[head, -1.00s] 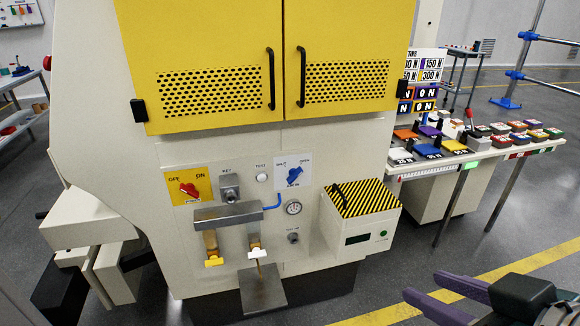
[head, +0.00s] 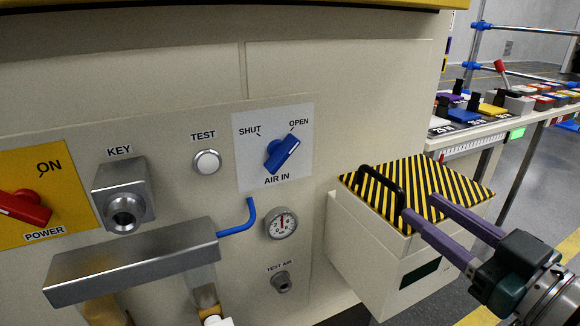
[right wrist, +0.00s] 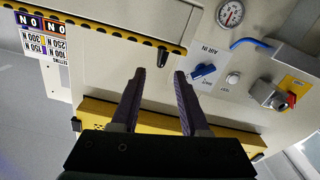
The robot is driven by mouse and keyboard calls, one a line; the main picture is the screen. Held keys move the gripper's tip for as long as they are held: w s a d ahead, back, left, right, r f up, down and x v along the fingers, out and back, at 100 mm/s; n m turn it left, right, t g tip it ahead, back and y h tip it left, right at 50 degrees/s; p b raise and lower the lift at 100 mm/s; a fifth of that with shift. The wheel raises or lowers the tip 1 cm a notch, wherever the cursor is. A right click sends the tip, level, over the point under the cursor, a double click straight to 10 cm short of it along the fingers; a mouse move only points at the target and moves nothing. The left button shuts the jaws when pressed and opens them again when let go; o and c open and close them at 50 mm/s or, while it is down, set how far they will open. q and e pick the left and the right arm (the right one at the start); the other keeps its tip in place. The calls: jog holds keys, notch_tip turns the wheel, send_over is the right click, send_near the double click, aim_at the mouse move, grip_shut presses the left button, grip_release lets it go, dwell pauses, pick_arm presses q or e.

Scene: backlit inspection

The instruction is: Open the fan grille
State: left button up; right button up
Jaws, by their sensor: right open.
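No part in view is labelled as a fan grille. A yellow-and-black striped lid (head: 418,185) with a black bar handle (head: 384,184) lies closed on a cream box at the machine's front. My right gripper (head: 422,207) comes in from the right with purple fingers apart and empty. Its tips appear in front of the lid, right of the handle; I cannot tell whether they touch it. In the right wrist view, the open fingers (right wrist: 160,74) point up the picture with nothing between them. The perforated yellow doors seen earlier are almost out of the head view. My left gripper is not in view.
The panel left of the box carries a blue AIR IN knob (head: 282,153), a gauge (head: 281,223), a key block (head: 123,195) and a red power knob (head: 25,207). A metal bracket (head: 130,262) juts out below. A side table (head: 470,137) with coloured blocks stands behind, right.

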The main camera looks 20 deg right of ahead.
aim_at(397, 189)
jog(key=w, duration=0.2)
jog(key=w+b, duration=0.1)
jog(key=w, duration=0.2)
jog(key=w+b, duration=0.1)
jog(key=w, duration=0.2)
jog(key=shift+a, duration=0.4)
jog(key=shift+w, duration=0.4)
jog(key=shift+c, duration=0.2)
grip_shut()
